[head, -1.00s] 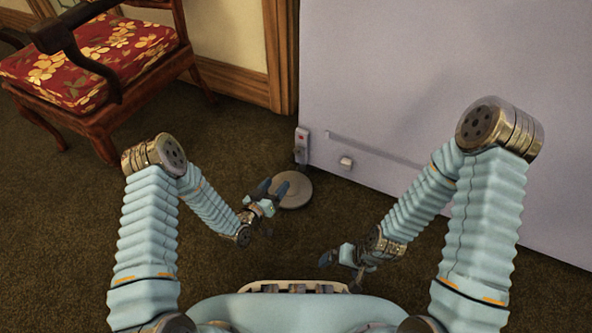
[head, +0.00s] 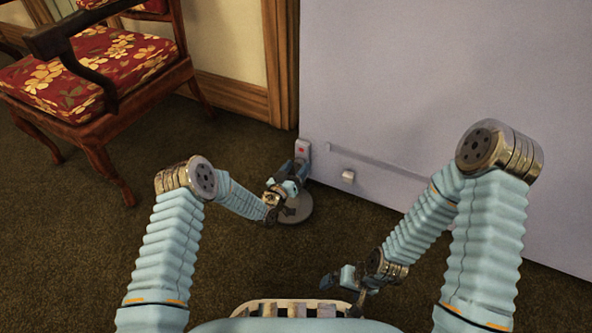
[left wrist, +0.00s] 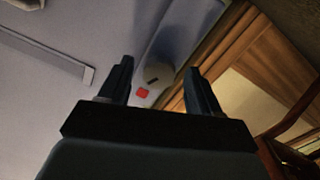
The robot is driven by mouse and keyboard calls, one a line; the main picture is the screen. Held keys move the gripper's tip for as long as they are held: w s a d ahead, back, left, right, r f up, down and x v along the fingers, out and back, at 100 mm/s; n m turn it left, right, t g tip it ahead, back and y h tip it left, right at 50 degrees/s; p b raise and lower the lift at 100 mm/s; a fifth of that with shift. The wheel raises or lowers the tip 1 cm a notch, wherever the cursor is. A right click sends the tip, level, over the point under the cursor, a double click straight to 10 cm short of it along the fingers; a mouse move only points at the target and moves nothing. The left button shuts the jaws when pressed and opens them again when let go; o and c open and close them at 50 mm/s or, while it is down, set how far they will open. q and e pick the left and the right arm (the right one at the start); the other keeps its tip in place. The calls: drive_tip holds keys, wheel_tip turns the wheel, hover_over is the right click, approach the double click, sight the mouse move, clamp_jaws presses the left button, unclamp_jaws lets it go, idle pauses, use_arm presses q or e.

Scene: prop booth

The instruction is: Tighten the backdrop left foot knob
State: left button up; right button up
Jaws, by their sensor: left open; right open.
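The backdrop (head: 420,100) is a large pale lavender panel. At its lower left corner is a grey bracket (head: 303,147) with a red mark, above a round grey foot disc (head: 298,212). In the left wrist view, the round pale knob (left wrist: 158,74) with a dark slot sits beside the red mark, between and beyond the fingertips. My left gripper (head: 296,172) is open and empty, close in front of the bracket; it hides the knob in the head view. It also shows in the left wrist view (left wrist: 158,80). My right gripper (head: 340,282) is open and empty, low near my base.
A wooden chair (head: 95,70) with a red floral seat stands at the left. A small pale block (head: 348,176) and a thin rail (head: 375,161) are on the backdrop's lower face. Dark carpet (head: 90,235) is clear at the lower left.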

use_arm(q)
drive_tip(key=c, duration=1)
drive_tip(key=shift+c, duration=0.2)
